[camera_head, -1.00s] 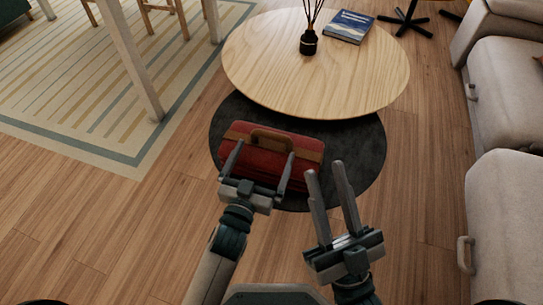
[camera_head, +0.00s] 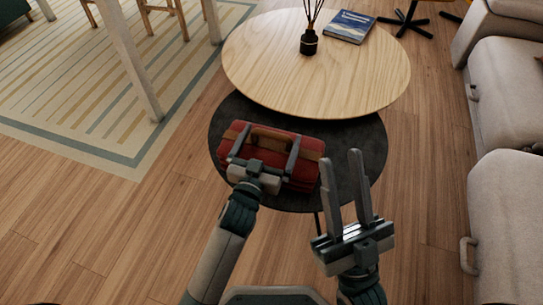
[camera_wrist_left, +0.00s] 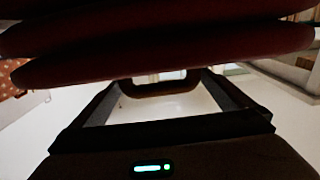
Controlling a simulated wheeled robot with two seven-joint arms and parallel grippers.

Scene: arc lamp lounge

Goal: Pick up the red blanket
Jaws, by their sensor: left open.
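The red blanket (camera_head: 304,174) is folded and bound by a brown strap with a handle (camera_head: 268,134). It lies on the dark lower round tabletop (camera_head: 362,150). My left gripper (camera_head: 267,141) is open over the blanket, its fingers spread to either side of the handle. In the left wrist view, the blanket's dark red folds (camera_wrist_left: 160,55) fill the top and the handle (camera_wrist_left: 158,89) shows between the fingers; no grip on it shows. My right gripper (camera_head: 341,157) is open and empty, to the right of the blanket, its fingers pointing up in the picture.
The pale wooden round tabletop (camera_head: 310,75) overhangs the back of the dark one. It holds a blue book (camera_head: 349,26) and a dark reed diffuser (camera_head: 309,43). A grey sofa (camera_head: 510,100) stands at right. A striped rug (camera_head: 90,90) with table legs is at left.

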